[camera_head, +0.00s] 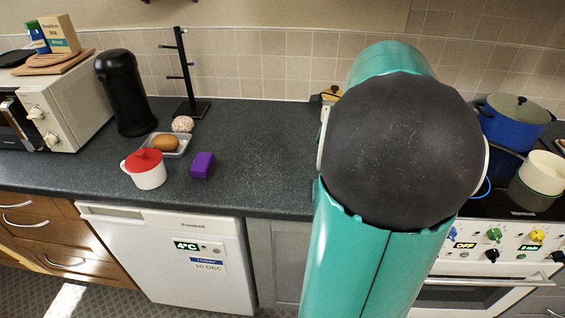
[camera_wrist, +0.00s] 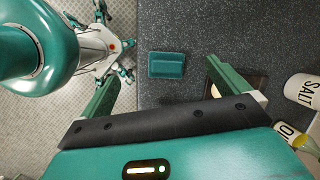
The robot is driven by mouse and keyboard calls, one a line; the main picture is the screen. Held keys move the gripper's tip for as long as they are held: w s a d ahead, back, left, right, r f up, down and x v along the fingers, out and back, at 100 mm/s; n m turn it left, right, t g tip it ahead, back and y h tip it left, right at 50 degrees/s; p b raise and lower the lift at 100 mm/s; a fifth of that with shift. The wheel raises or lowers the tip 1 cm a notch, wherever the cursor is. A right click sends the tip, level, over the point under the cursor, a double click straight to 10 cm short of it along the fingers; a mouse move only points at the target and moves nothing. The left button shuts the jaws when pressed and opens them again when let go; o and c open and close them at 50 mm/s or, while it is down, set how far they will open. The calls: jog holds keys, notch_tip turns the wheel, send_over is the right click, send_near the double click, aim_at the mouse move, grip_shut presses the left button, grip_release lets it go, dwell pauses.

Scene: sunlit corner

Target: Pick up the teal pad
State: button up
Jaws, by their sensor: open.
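The teal pad (camera_wrist: 167,65) is a small teal rectangle with a raised-looking rim, lying flat on the dark speckled countertop (camera_wrist: 210,25) near its front edge in the wrist view. My gripper (camera_wrist: 160,74) is open and empty, with one green finger on each side of the picture. The pad shows beyond the dark palm bar, between the lines of the two fingers and apart from both. In the head view I do not see the pad or my gripper; my teal arm covers that part of the counter.
A white salt jar (camera_wrist: 303,88) and an oil bottle (camera_wrist: 288,134) stand to the right in the wrist view. In the head view a purple block (camera_head: 202,165), a red-lidded pot (camera_head: 146,173) and a black canister (camera_head: 125,92) stand left; a blue pot (camera_head: 512,124) is right.

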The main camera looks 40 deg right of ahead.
jog(key=s+d+f+m, duration=0.2)
jog(key=s+d+m, duration=0.1)
jog(key=d, duration=0.3)
jog(key=shift+y, duration=0.3)
jog(key=x, duration=0.7)
jog(key=shift+w+a+f, duration=0.2)
jog(key=shift+a+f, duration=0.05)
jog(key=shift+a, duration=0.15)
jog(key=x, duration=0.5)
jog(key=shift+w+a+f, duration=0.2)
jog(key=shift+w+a, duration=0.05)
jog(key=shift+w, duration=0.05)
jog(key=shift+c, duration=0.2)
jog(key=c, duration=1)
